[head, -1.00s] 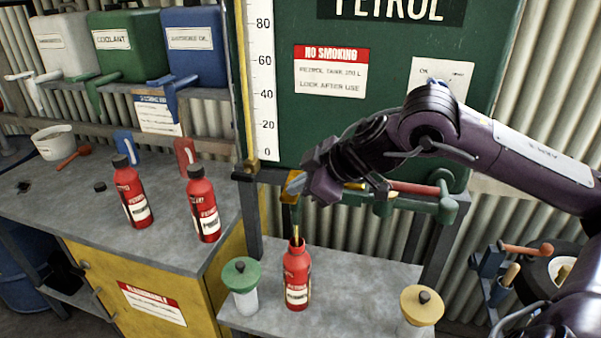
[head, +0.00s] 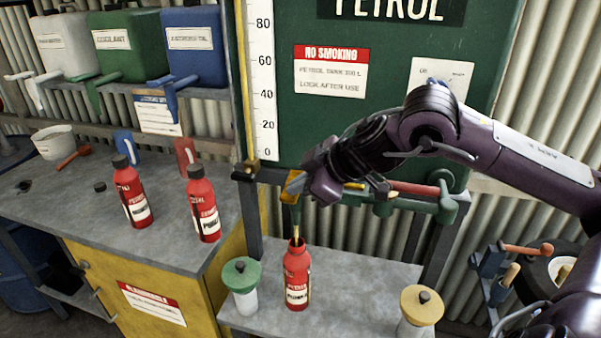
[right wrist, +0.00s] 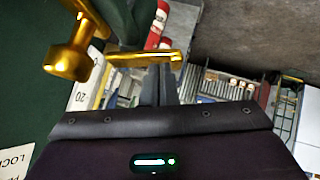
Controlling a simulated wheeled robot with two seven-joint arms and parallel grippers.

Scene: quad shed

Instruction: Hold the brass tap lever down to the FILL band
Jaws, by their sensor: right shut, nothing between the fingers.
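My right gripper (head: 293,186) is shut and empty at the tap in front of the green petrol tank (head: 390,130). In the right wrist view, the brass tap lever (right wrist: 130,60) crosses at the tips of the shut fingers (right wrist: 160,80); whether they touch it is unclear. In the head view the lever is largely hidden by the gripper. A thin yellow stream (head: 296,233) runs down at the mouth of an open red bottle (head: 297,275), upright below the tap. I cannot make out the FILL band. My left gripper is not in view.
Two capped red bottles (head: 132,195) (head: 204,205) stand on the left bench. A red-handled valve (head: 415,189) is right of the gripper.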

